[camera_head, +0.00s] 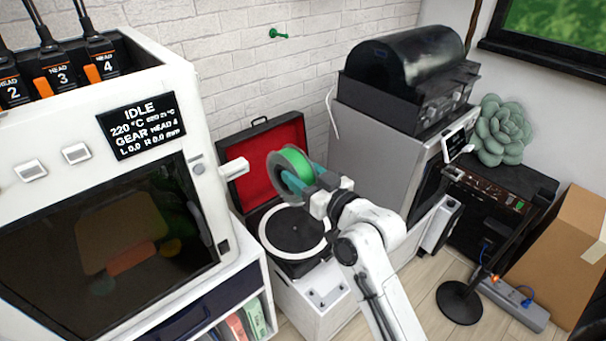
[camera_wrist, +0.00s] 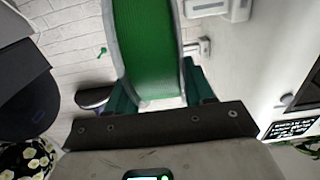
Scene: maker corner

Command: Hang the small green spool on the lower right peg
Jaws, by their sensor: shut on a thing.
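The small green spool (camera_head: 297,160) has grey flanges and green filament. My gripper (camera_head: 303,180) is shut on it, with its teal fingers at the spool's sides, and holds it in the air above the turntable. The spool also fills the upper middle of the wrist view (camera_wrist: 148,50), between the fingers (camera_wrist: 158,88). A single green peg (camera_head: 278,34) sticks out of the white brick wall, above and behind the spool and well apart from it. A small green peg also shows in the wrist view (camera_wrist: 102,50). I cannot tell which peg of the set it is.
The turntable (camera_head: 294,231) with its open red-lined lid (camera_head: 268,163) lies below my gripper. A white printer (camera_head: 205,235) stands at the left. A grey machine with a black drum (camera_head: 412,70) stands to the right. The wall between them is bare around the peg.

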